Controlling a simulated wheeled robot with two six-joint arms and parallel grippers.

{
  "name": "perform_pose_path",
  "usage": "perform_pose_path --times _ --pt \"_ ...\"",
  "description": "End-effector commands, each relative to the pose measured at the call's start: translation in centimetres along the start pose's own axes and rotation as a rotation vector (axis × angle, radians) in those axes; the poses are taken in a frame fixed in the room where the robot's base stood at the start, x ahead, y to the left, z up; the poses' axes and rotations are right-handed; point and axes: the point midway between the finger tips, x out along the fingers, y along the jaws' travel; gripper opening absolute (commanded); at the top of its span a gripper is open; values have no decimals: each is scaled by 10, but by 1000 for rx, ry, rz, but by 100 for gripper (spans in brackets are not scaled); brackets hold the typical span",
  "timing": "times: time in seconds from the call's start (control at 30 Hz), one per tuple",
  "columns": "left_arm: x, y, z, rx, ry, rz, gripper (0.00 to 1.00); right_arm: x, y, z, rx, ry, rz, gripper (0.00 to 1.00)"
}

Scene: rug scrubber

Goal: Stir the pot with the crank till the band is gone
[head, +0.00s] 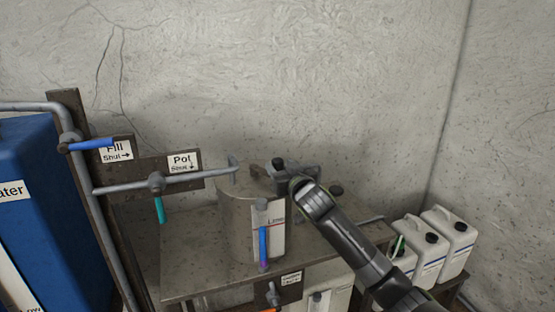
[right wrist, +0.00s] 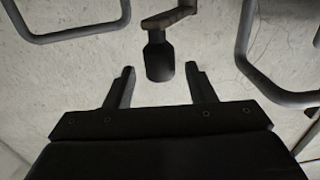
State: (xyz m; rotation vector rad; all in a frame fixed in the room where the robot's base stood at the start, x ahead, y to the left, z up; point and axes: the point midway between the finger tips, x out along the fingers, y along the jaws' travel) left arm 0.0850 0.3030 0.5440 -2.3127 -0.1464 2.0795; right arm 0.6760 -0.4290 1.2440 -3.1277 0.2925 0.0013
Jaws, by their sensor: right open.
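The metal pot (head: 236,218) stands on a bench. A sight tube (head: 262,245) on its front holds liquid, blue above and purple at the bottom, beside a white litre scale (head: 277,238). The crank (head: 258,173) sits on top of the pot, with an upright dark knob. My right gripper (head: 284,172) is at the crank, over the pot's right side. In the right wrist view, its fingers are open and the black crank knob (right wrist: 159,60) is between their tips, gripped by neither. My left gripper is not in view.
Pipes with a blue fill lever (head: 92,144) and a teal pot lever (head: 160,210) run at the left, by a blue water tank (head: 30,215). White jugs (head: 447,245) stand at the right. A wall is close behind the pot.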

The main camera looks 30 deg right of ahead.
Motion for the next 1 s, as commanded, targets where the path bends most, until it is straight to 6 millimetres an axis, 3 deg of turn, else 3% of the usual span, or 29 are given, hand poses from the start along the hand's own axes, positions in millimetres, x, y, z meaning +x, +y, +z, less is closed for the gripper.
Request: perform_pose_path --times 0.3,0.67,1.0 --pt "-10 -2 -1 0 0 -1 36 28 0 -1 0 1 0 50" --pt "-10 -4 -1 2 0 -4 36 31 0 0 0 1 -1 50" --pt "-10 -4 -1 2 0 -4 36 31 0 0 0 0 0 8"
